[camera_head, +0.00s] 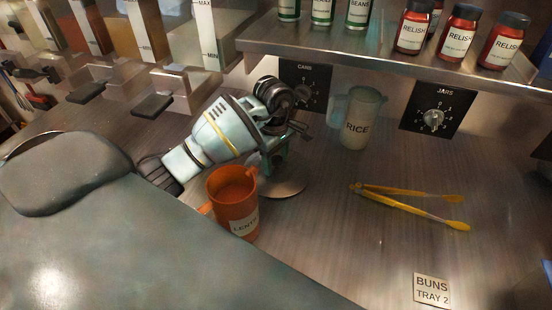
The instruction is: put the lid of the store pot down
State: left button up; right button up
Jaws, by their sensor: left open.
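An orange store pot (235,200) labelled LENTILS, seen partly, stands on the steel counter with its mouth open. A flat, round steel disc (290,187), which looks like the lid, is just behind and to the right of it. It seems to lie on the counter. My left gripper (272,163) comes in from the left, passing behind the pot, and points down over the disc. It is open. Its fingers hide the disc's middle, and I cannot tell whether they touch it. My right gripper is not in view.
A RICE jug (355,118) stands at the back under the shelf (390,62), which carries RELISH jars (460,32). Yellow-tipped tongs (410,203) lie to the right. A BUNS TRAY 2 label (432,290) is at front right. The counter between is clear.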

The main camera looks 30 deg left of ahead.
aim_at(275, 159)
pick_arm(q)
notch_tip(275, 159, up, 8)
jog(key=shift+a+f, duration=0.15)
jog(key=shift+o, duration=0.4)
